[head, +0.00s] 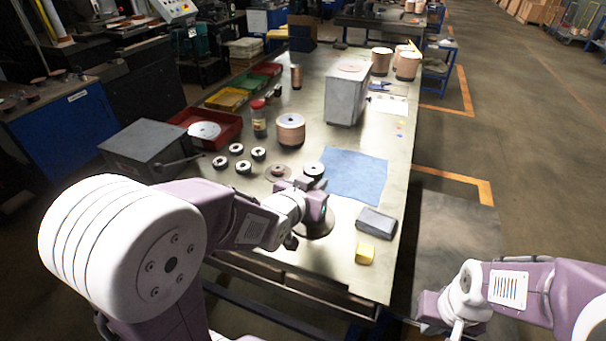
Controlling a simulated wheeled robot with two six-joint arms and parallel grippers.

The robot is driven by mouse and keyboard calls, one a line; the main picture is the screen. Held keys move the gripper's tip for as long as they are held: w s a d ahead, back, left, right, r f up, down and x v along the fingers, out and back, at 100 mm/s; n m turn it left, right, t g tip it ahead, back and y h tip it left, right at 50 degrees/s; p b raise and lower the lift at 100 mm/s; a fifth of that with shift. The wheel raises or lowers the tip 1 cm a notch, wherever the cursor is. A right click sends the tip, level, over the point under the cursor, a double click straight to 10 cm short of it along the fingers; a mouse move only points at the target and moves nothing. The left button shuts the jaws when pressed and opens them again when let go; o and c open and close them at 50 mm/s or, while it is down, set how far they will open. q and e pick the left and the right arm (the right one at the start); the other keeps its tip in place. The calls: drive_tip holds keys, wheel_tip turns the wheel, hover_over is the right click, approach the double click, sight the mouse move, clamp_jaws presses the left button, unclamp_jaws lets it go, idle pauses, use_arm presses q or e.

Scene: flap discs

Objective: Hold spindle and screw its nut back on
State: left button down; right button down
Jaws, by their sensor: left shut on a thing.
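My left gripper (314,212) is over the front middle of the table, shut on what looks like the spindle; the gripper hides most of it. A dark round base (319,229) shows just below the gripper. A small black-and-white disc (314,169) shows just behind the gripper. A flat disc with a brownish centre (278,172) lies to its left. I cannot make out the nut. My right gripper (452,308) is beyond the table's right edge at the lower right; its fingers are not clear.
Several small discs (243,167) lie left of the gripper. A copper-coloured roll (290,130), a red-lidded jar (259,118) and a grey box (346,95) stand behind. A blue cloth (354,175), dark block (376,223) and yellow block (364,253) lie right. The front right corner is clear.

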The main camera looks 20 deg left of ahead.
use_arm(q)
drive_tip(key=s+d+f+m+g+h, duration=0.1)
drive_tip(key=d+f+m+h, duration=0.1)
drive_tip(key=d, duration=0.7)
drive_tip(key=shift+s+m+h, duration=0.4)
drive_tip(key=shift+m+h, duration=0.5)
drive_tip(key=shift+h, duration=0.3)
use_arm(e)
drive_tip(key=c, duration=1.8)
unclamp_jaws()
drive_tip(key=shift+o, duration=0.8)
wheel_tip(320, 180, up, 12)
drive_tip(key=s, duration=0.1)
drive_tip(key=shift+d, duration=0.1)
